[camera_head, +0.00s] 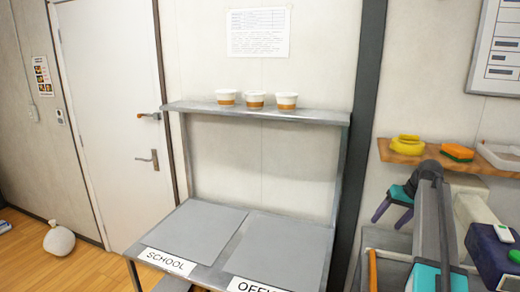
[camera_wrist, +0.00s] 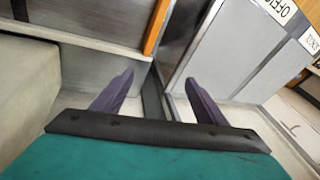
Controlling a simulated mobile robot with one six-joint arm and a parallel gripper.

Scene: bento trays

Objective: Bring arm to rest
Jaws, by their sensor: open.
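My gripper (camera_head: 391,215) is at the right in the head view, its two purple fingers pointing down, below the wooden wall shelf and right of the grey table. In the wrist view my gripper (camera_wrist: 160,80) has its fingers spread apart with nothing between them. The dark arm link and teal parts at the lower right of the head view are mine.
The grey table (camera_head: 190,258) has two bare grey panels labelled SCHOOL and OFFICE, the second label partly cut off. Three cups (camera_head: 255,101) stand on the metal shelf (camera_head: 190,107) above. A wooden shelf (camera_head: 395,154) holds a yellow container (camera_head: 407,146) and an orange-green block (camera_head: 457,152).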

